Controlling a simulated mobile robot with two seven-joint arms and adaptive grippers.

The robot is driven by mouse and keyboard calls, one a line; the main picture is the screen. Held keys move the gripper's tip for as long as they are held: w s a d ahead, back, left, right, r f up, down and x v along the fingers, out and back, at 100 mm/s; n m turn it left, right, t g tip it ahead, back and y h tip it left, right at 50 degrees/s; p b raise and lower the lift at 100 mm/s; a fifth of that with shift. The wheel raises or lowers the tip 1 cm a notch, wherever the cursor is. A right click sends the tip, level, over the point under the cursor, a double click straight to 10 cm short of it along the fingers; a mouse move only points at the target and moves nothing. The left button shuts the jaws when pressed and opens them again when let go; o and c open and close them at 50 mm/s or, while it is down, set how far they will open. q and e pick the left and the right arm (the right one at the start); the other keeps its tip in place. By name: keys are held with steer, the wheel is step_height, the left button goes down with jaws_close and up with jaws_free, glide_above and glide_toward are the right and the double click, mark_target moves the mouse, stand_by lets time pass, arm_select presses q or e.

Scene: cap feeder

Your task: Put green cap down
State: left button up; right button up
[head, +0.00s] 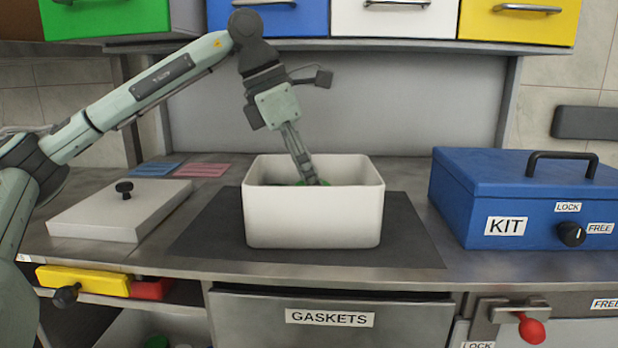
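A bit of green, which looks like the green cap (318,183), shows just above the front rim inside the white box (312,216). My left gripper (308,178) reaches down into the box from above, with its fingertips at the green. The box wall hides the lower part of the fingers and most of the cap. I cannot tell whether the fingers are closed on the cap or only beside it. My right gripper is out of view.
The box stands on a dark mat (205,232). A white lid with a black knob (118,212) lies to the left, near blue and pink cards (202,170). A blue KIT box (505,205) stands right. Coloured drawers (395,18) hang above; a GASKETS drawer (330,322) is below.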

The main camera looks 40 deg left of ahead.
arm_select(q)
steer(key=shift+f, duration=0.1)
steer(key=o, duration=0.7)
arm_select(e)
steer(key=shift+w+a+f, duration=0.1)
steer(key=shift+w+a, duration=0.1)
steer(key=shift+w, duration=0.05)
arm_select(q)
steer(key=shift+r, duration=0.4)
steer(key=shift+p+v, duration=0.65)
steer(key=shift+v, duration=5.1)
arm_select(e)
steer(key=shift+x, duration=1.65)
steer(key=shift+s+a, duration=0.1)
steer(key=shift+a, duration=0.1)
